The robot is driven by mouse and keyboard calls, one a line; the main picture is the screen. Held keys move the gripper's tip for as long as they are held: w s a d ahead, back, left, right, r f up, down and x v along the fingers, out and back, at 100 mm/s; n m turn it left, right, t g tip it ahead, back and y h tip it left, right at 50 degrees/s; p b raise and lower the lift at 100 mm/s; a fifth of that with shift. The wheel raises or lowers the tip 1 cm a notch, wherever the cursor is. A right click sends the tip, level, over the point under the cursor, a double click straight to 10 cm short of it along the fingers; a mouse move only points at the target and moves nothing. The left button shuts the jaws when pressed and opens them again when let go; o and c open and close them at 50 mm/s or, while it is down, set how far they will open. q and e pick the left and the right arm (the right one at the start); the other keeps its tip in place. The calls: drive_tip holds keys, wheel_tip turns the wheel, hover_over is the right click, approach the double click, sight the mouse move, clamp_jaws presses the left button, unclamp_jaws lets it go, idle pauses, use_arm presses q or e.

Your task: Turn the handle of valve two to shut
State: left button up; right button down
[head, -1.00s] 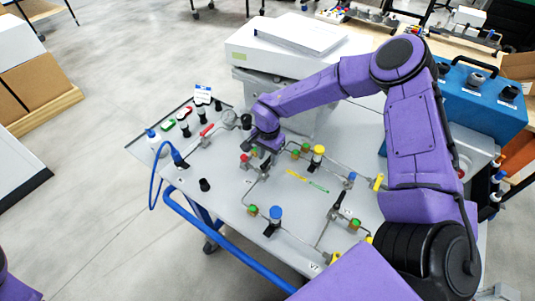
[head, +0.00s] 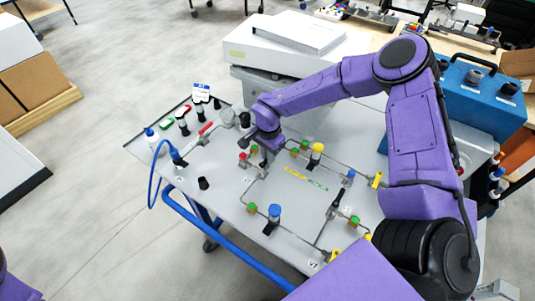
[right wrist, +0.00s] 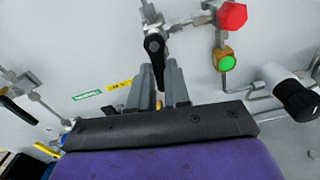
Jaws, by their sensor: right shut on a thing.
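My right gripper (right wrist: 160,88) is shut on a black valve handle (right wrist: 155,45) in the right wrist view. The handle's pivot end shows just beyond the fingers, and its other end lies between them. The handle sits on a metal valve body (right wrist: 150,14) in the pipework. In the head view my right gripper (head: 265,159) is low over the panel, left of the middle, and mostly hides this handle. No readable label shows which valve number it is. My left gripper is not in view.
A red knob (right wrist: 231,15) and a green-topped fitting (right wrist: 226,62) are close to the right of the fingers. A black-capped cylinder (right wrist: 296,98) stands farther right. Yellow and green labels (head: 296,174) lie flat on the panel (head: 225,168). A white instrument (head: 285,50) stands behind.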

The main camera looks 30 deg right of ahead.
drive_tip(key=m, duration=0.2)
drive_tip(key=s+m, duration=0.1)
drive_tip(key=m, duration=0.3)
drive_tip(key=s+m+b, duration=0.1)
drive_tip(key=m, duration=0.1)
drive_tip(key=shift+a, duration=0.15)
drive_tip(key=m, duration=0.3)
drive_tip(key=m+b, duration=0.1)
drive_tip(key=shift+s+a, duration=0.3)
drive_tip(key=shift+s, duration=0.1)
drive_tip(key=shift+s+a+m+b, duration=0.2)
drive_tip(key=shift+m+b, duration=0.1)
drive_tip(key=shift+m, duration=0.7)
drive_tip(key=shift+s+a+m+b, duration=0.1)
drive_tip(key=shift+a+m+b, duration=0.15)
drive_tip(key=shift+m, duration=0.75)
drive_tip(key=shift+r, duration=0.1)
drive_tip(key=shift+w, duration=0.1)
drive_tip(key=c, duration=1.1)
unclamp_jaws()
wheel_tip(320, 180, up, 10)
drive_tip(key=shift+r+b, duration=0.25)
drive_tip(key=shift+b, duration=0.6)
